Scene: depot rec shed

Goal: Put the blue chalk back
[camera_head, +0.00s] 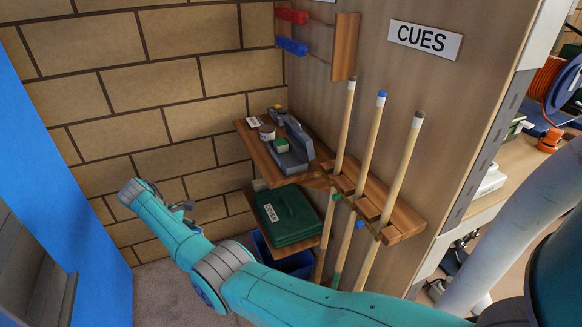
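I cannot make out a blue chalk in the camera_head view. On the upper wooden shelf (262,152) by the wall stands a grey holder (298,146). A small green-topped cube (281,145), which looks like a chalk, sits at its front. A round tin (267,132), a small white card (253,121) and a small yellow-topped item (279,108) are also on this shelf. My gripper (184,208) is a small dark shape beyond my teal wrist, left of the shelves. My arm partly hides it, and its opening and any content cannot be told.
Several cues stand in a wooden rack (405,222) right of the shelf, under a CUES sign (425,39). A green case (286,215) lies on the lower shelf, above a blue bin (262,250). A blue panel (60,170) stands at left. Red and blue scoring beads hang above.

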